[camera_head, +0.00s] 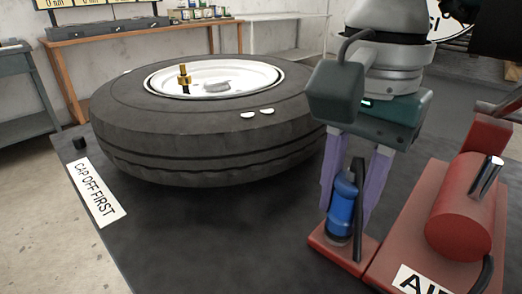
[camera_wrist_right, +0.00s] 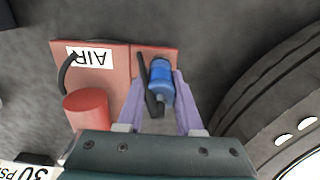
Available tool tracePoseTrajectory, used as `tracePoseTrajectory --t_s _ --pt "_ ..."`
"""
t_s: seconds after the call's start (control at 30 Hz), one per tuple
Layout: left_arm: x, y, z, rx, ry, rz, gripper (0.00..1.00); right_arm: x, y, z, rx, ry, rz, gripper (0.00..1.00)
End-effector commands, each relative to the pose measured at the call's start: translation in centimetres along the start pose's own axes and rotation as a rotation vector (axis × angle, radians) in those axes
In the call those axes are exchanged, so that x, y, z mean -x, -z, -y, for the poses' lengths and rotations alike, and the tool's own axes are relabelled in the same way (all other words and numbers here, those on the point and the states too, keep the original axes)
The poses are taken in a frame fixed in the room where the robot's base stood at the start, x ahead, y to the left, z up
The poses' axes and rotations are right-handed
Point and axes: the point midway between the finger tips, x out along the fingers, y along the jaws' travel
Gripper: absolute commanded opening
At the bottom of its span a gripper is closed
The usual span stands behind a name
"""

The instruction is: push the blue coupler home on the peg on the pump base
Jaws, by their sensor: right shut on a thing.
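The blue coupler (camera_head: 341,206) stands upright over the small red plate of the pump base (camera_head: 322,243) in the head view. It also shows in the right wrist view (camera_wrist_right: 161,82). A black hose runs up beside it. My right gripper (camera_head: 349,212) points down with its purple fingers on either side of the coupler, shut on it. It shows in the right wrist view too (camera_wrist_right: 162,92). The peg is hidden under the coupler, so I cannot tell how far down the coupler sits. My left gripper is not in view.
The red pump cylinder (camera_head: 466,205) stands right of the coupler, close to my right gripper. A large tyre (camera_head: 200,130) with a brass valve (camera_head: 184,78) lies to the left. A "CAP OFF FIRST" label (camera_head: 97,191) and a small black cap (camera_head: 80,143) lie left of it.

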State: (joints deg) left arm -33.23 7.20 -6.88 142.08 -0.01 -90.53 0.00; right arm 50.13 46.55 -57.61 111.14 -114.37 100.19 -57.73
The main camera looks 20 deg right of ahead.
Motion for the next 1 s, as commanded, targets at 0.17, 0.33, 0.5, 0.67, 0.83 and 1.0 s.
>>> tracePoseTrajectory --t_s 0.17,0.33,0.5,0.67,0.83,1.0 --pt "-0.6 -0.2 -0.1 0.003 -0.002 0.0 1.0 -0.6 0.0 0.0 0.0 0.001 0.0 0.0" --pt "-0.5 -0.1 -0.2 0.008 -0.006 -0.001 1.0 -0.6 0.0 0.0 0.0 0.0 0.0 0.45" --pt "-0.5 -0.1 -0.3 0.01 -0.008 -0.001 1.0 -0.6 0.0 0.0 0.0 0.0 0.0 0.64" --pt "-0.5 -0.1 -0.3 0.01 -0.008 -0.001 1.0 -0.6 0.0 0.0 0.0 0.0 0.0 0.7" --pt "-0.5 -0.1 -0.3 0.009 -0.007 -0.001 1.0 -0.5 0.0 0.0 0.0 0.0 0.0 0.7" --pt "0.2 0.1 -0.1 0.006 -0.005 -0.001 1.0 0.6 0.0 0.0 0.0 0.001 -0.001 0.7"
